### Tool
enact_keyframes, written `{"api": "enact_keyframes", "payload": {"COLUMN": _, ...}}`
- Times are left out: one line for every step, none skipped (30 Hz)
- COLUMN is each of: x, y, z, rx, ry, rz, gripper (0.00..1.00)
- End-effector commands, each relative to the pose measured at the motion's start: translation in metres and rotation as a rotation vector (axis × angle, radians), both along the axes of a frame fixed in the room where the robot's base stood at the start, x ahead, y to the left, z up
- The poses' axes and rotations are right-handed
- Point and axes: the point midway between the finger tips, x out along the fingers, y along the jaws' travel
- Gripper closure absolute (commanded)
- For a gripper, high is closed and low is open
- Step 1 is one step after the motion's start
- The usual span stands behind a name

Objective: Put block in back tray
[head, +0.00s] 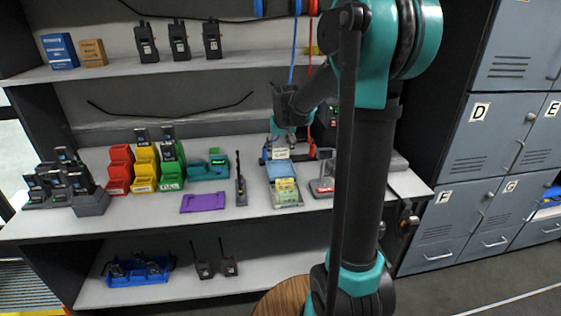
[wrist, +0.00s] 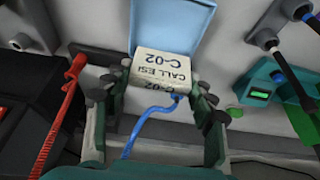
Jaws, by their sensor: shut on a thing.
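The block (wrist: 165,68) is white with a printed label, "CALL ESI C-02" in the wrist view. It also shows in the head view (head: 281,154) at the back of the middle shelf. My gripper (wrist: 159,84) is shut on it, one finger at each side; in the head view my gripper (head: 288,136) comes down from above. A blue panel or tray (wrist: 172,22) lies right beside the block, and shows in front of it in the head view (head: 279,169). A pale tray with a yellow-green label (head: 287,193) lies nearer the front edge. I cannot tell whether the block touches the shelf.
A red coiled cord (wrist: 60,115) hangs close to my gripper, and a blue cable (wrist: 145,127) passes by the block. A handheld radio (head: 240,190) and teal device (head: 208,168) stand left. A purple plate (head: 202,202) lies near the front edge. The upper shelf (head: 220,62) overhangs.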

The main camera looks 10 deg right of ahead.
Motion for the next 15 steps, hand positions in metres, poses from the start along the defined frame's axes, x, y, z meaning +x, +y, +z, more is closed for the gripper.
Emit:
{"api": "enact_keyframes", "payload": {"x": 0.001, "y": 0.000, "z": -0.007, "rx": 0.000, "ry": 0.000, "rz": 0.000, "gripper": 0.71}}
{"api": "enact_keyframes", "payload": {"x": 0.001, "y": 0.000, "z": -0.011, "rx": 0.000, "ry": 0.000, "rz": 0.000, "gripper": 0.71}}
{"api": "enact_keyframes", "payload": {"x": 0.001, "y": 0.000, "z": -0.014, "rx": 0.000, "ry": 0.000, "rz": 0.000, "gripper": 0.71}}
{"api": "enact_keyframes", "payload": {"x": 0.000, "y": 0.000, "z": -0.016, "rx": 0.000, "ry": 0.000, "rz": 0.000, "gripper": 0.71}}
{"api": "enact_keyframes", "payload": {"x": 0.000, "y": 0.000, "z": -0.018, "rx": 0.000, "ry": 0.000, "rz": 0.000, "gripper": 0.71}}
{"api": "enact_keyframes", "payload": {"x": 0.000, "y": 0.000, "z": -0.020, "rx": 0.000, "ry": 0.000, "rz": 0.000, "gripper": 0.71}}
{"api": "enact_keyframes", "payload": {"x": 0.000, "y": 0.000, "z": -0.022, "rx": 0.000, "ry": 0.000, "rz": 0.000, "gripper": 0.71}}
{"api": "enact_keyframes", "payload": {"x": 0.001, "y": 0.000, "z": -0.026, "rx": 0.000, "ry": 0.000, "rz": 0.000, "gripper": 0.71}}
{"api": "enact_keyframes", "payload": {"x": 0.000, "y": 0.000, "z": -0.031, "rx": 0.000, "ry": 0.000, "rz": 0.000, "gripper": 0.71}}
{"api": "enact_keyframes", "payload": {"x": 0.001, "y": 0.000, "z": -0.036, "rx": 0.000, "ry": 0.000, "rz": 0.000, "gripper": 0.71}}
{"api": "enact_keyframes", "payload": {"x": 0.001, "y": 0.000, "z": -0.040, "rx": 0.000, "ry": 0.000, "rz": 0.000, "gripper": 0.71}}
{"api": "enact_keyframes", "payload": {"x": 0.001, "y": 0.000, "z": -0.045, "rx": 0.000, "ry": 0.000, "rz": 0.000, "gripper": 0.71}}
{"api": "enact_keyframes", "payload": {"x": 0.001, "y": 0.000, "z": -0.049, "rx": 0.000, "ry": 0.000, "rz": 0.000, "gripper": 0.71}}
{"api": "enact_keyframes", "payload": {"x": 0.001, "y": 0.000, "z": -0.052, "rx": 0.000, "ry": 0.000, "rz": 0.000, "gripper": 0.71}}
{"api": "enact_keyframes", "payload": {"x": 0.000, "y": 0.000, "z": -0.054, "rx": 0.000, "ry": 0.000, "rz": 0.000, "gripper": 0.71}}
